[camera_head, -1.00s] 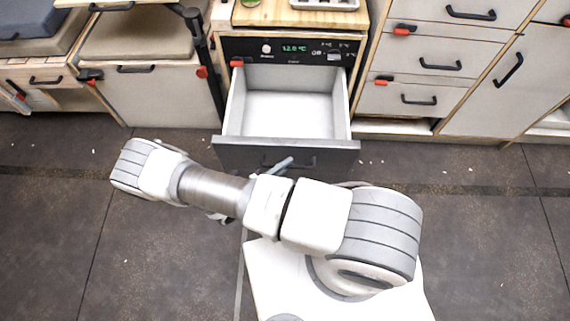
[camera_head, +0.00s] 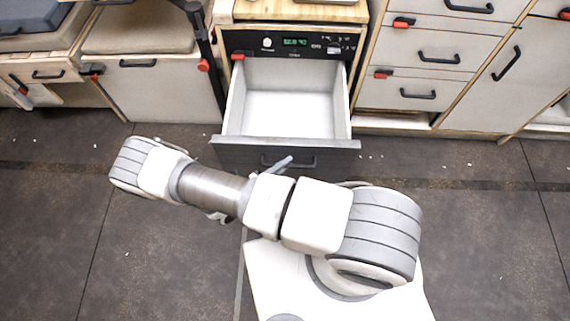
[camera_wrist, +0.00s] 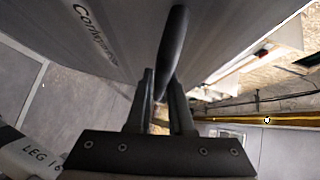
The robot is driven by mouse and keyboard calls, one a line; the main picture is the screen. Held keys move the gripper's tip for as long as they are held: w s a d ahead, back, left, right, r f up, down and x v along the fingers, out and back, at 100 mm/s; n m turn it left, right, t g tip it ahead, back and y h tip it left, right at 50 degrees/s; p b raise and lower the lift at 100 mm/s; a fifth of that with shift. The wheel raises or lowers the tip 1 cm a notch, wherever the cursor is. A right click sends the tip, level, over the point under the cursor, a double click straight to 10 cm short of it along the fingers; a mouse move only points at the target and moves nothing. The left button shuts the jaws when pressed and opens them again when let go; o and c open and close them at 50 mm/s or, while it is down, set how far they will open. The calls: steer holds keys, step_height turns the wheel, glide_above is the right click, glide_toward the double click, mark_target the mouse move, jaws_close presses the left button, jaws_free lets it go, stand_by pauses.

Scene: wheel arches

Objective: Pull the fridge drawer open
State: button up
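The fridge drawer (camera_head: 286,144) stands far out of its cabinet in the head view, its white inside empty. Its dark bar handle (camera_head: 304,163) is partly covered by my arm. In the wrist view the handle (camera_wrist: 174,42) runs down between the two fingers of my gripper (camera_wrist: 162,88), beside the grey drawer front (camera_wrist: 115,35). The gripper looks shut on the handle near its lower end. In the head view my arm hides most of the gripper.
A black control panel (camera_head: 300,43) with a green display is above the drawer. White cabinets with dark handles (camera_head: 418,93) stand to the right, and a cabinet with a cushion (camera_head: 140,35) to the left. The dark floor (camera_head: 480,220) around me is largely clear.

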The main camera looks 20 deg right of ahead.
steer(key=o, duration=0.4)
steer(key=shift+c, duration=0.2)
steer(key=p+v, duration=0.1)
steer(key=v, duration=1.6)
steer(key=shift+a+p, duration=0.2)
steer(key=shift+p, duration=0.2)
